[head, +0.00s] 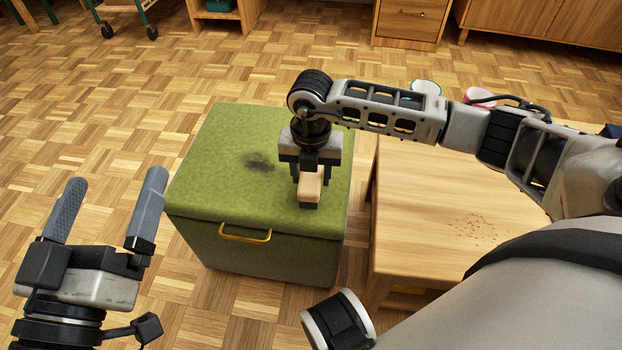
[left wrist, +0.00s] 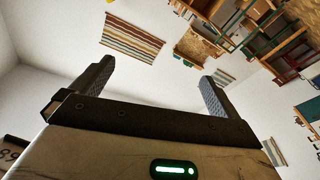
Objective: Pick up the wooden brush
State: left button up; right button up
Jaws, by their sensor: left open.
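The wooden brush (head: 311,184) shows in the head view as a small pale wooden block over the top of the green box (head: 215,135). My right gripper (head: 309,190) points down there, and its jaws appear shut on the brush. I cannot tell whether the brush touches the box lid. The gripper partly hides the brush. My left gripper (head: 113,180) is open and empty at the lower left, above the floor, with its fingers pointing up and away. Its two spread fingers also show in the left wrist view (left wrist: 155,80).
A dark smudge (head: 260,161) marks the green lid. A yellow handle (head: 245,233) is on the box front. A wooden table (head: 430,220) with crumbs (head: 477,226) stands right of the box. Two cups stand behind my right arm. The parquet floor at left is clear.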

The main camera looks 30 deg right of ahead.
jog(key=c, duration=0.6)
jog(key=shift+r, duration=0.1)
jog(key=shift+r, duration=0.2)
jog(key=shift+r+p, duration=0.3)
jog(key=shift+p, duration=0.1)
notch_tip(320, 180, up, 3)
jog(key=shift+f+p, duration=0.2)
jog(key=shift+p, duration=0.6)
pick_arm(q)
jog(key=f+g+y+p, duration=0.1)
jog(key=s+f+g+y+p, duration=0.1)
jog(key=f+p, duration=0.1)
jog(key=s+f+g+y+p, duration=0.1)
jog(key=f+g+p, duration=0.1)
jog(key=shift+s+a+f, duration=0.1)
jog(key=shift+a, duration=0.25)
pick_arm(e)
jog(key=s+r, duration=0.3)
jog(key=s, duration=0.1)
jog(key=s+a+r, duration=0.1)
jog(key=s+r, duration=0.2)
jog(key=s, duration=0.2)
jog(key=s+r, duration=0.3)
jog(key=s, duration=0.2)
jog(key=shift+a+r, duration=0.15)
jog(key=shift+a, duration=0.05)
